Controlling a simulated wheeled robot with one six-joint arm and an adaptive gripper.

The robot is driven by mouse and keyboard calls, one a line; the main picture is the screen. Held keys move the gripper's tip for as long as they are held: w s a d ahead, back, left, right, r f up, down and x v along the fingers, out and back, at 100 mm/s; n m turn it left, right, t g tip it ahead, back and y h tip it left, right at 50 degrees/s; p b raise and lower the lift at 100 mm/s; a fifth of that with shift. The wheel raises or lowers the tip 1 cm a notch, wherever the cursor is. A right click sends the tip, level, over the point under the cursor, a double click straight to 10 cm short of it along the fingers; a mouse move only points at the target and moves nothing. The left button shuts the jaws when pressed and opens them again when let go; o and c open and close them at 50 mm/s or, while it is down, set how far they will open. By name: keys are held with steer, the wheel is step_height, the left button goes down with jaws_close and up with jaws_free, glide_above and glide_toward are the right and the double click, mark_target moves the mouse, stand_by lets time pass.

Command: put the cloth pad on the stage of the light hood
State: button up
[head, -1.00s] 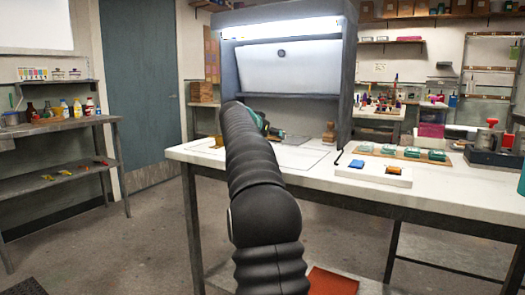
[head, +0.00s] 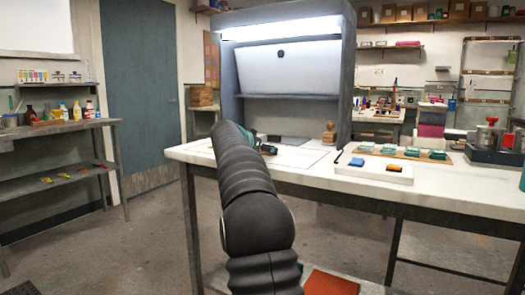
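The light hood (head: 288,72) stands at the back of the white bench, its lamp lit along the top. A dark flat patch (head: 292,141) shows at its foot; I cannot tell if this is the stage. My gripper (head: 268,148) is mostly hidden behind my own black arm, low over the bench in front of the hood; only a teal and dark bit shows. Its fingers and anything in them are hidden. A blue pad (head: 357,162) and an orange pad (head: 394,168) lie on a white tray (head: 374,174) to the right. I cannot tell which piece is the cloth pad.
A small wooden figure-like object (head: 329,133) stands at the hood's right front. A brown board (head: 400,153) with several green-topped items lies behind the tray. A red-handled device (head: 492,140) stands at the far right.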

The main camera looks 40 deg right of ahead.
steer(key=o, duration=0.8)
steer(key=shift+a+r, duration=0.1)
steer(key=shift+r, duration=0.1)
steer(key=v, duration=1.1)
steer(key=shift+s+a, duration=0.15)
steer(key=shift+a, duration=0.15)
